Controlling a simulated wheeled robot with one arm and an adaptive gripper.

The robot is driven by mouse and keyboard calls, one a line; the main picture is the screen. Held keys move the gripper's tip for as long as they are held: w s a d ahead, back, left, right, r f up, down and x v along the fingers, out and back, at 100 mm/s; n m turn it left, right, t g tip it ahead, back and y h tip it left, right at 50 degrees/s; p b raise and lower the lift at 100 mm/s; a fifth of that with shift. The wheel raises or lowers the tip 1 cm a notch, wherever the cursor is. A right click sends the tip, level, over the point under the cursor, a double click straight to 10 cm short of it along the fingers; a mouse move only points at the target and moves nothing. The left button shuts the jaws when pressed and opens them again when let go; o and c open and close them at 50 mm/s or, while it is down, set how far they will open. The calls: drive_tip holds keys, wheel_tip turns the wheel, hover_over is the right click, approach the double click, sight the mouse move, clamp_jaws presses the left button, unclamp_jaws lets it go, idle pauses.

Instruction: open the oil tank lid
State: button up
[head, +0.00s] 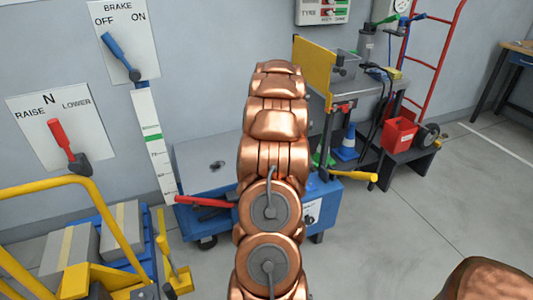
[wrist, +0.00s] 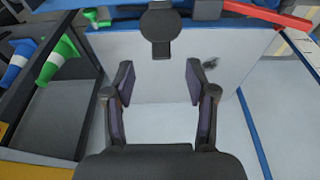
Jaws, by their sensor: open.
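The oil tank is a low blue box on wheels (head: 190,225) by the wall in the head view, with a flat light-grey lid (head: 205,158) lying closed on top. My copper arm crosses it and hides much of the lid. In the wrist view the lid (wrist: 150,75) spreads below my gripper (wrist: 159,72), with a small dark mark on it. A dark round tab (wrist: 160,28) shows beyond the fingertips, near the tank's blue edge. My gripper is open, with nothing between its fingers. It is hidden in the head view. Contact with the tab does not show.
A red bar (head: 205,202) sticks out from the tank's left front, and a yellow lever (head: 350,175) from the right. A workbench with a blue cone (head: 347,145) stands right of it. A yellow-railed cart (head: 70,182) is at left.

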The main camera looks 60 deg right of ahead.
drive_tip(key=v, duration=0.5)
idle(0.5)
